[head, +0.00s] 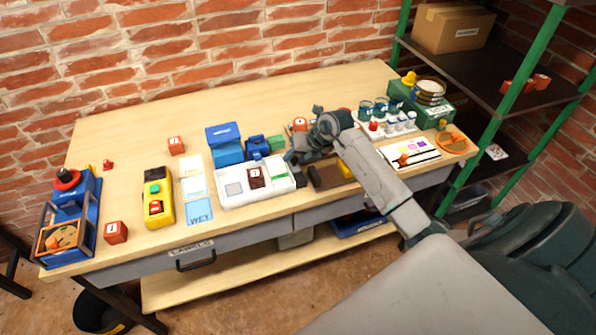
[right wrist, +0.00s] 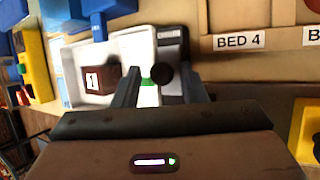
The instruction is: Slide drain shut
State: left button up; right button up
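A white tray unit (head: 262,197) stands near the table's front edge, left of my right gripper. It also shows in the right wrist view (right wrist: 88,98), with a dark red block (right wrist: 103,80) marked 1 in it. At its right side is a dark grey strip (right wrist: 171,42) with small lettering that I cannot read surely. A round black knob (right wrist: 161,73) stands there, beside a small green patch (right wrist: 147,82). My right gripper (head: 291,158) is open in the right wrist view (right wrist: 158,78), with the knob between its separated fingers. The knob is hidden in the head view. My left gripper is not in view.
Blue boxes (head: 226,150) stand behind the tray, and a yellow device (head: 158,200) and cards (head: 195,187) lie to its left. The table's back left is clear.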

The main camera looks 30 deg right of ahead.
notch_tip(320, 180, up, 2)
jog(key=shift+w+d+p, duration=0.1)
jog(key=shift+p, duration=0.4)
jog(key=shift+r+p, duration=1.45)
jog(key=shift+r, duration=0.85)
